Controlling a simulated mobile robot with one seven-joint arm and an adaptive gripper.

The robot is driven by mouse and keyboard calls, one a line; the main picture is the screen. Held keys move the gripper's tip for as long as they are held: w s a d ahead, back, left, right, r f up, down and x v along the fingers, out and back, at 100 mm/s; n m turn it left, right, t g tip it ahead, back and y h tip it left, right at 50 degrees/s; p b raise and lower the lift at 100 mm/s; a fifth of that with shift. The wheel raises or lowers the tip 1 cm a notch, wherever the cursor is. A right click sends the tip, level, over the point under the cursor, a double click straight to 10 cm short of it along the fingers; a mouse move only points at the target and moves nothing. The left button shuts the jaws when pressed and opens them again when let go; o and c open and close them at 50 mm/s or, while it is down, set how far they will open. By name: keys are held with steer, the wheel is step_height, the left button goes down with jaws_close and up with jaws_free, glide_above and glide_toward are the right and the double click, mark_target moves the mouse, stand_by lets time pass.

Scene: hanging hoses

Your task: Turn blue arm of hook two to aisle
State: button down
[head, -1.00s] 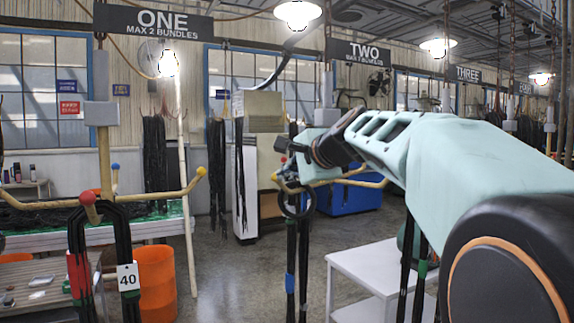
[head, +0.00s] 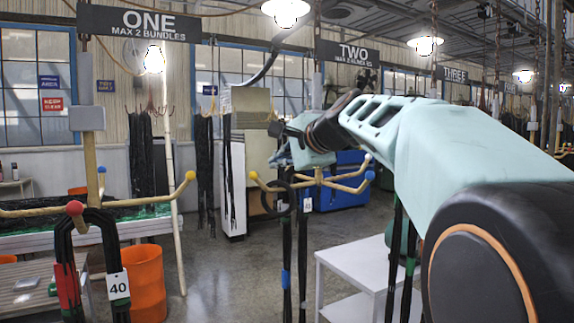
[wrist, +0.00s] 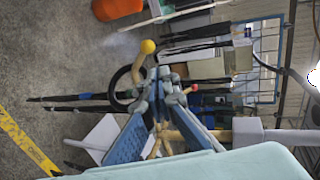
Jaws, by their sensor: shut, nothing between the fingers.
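Hook two (head: 318,180) hangs under the TWO sign, with yellow arms ending in coloured balls. Its blue-tipped arm (head: 352,188) points to the right in the head view. My gripper (head: 281,158) is at the hook's left side, partly hidden behind my wrist. In the wrist view, my gripper (wrist: 160,92) is shut and empty, close to the hook's arms; the yellow ball (wrist: 148,47) is beyond its tips. I cannot tell whether it touches an arm.
Black hoses (head: 287,240) with a blue band hang below hook two. A white table (head: 350,260) stands to their right. Hook one (head: 95,195) with hoses tagged 40 and an orange bin (head: 143,280) are at the left. The floor between is clear.

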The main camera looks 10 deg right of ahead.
steer(key=shift+s+d+r, duration=0.55)
steer(key=shift+d+r, duration=0.6)
steer(key=shift+r, duration=1.55)
steer(key=s+d+b, duration=0.3)
steer(key=s+b, duration=0.1)
steer(key=s, duration=0.7)
steer(key=shift+s+d+r, duration=0.15)
steer(key=shift+s+d, duration=0.15)
steer(key=shift+s, duration=0.05)
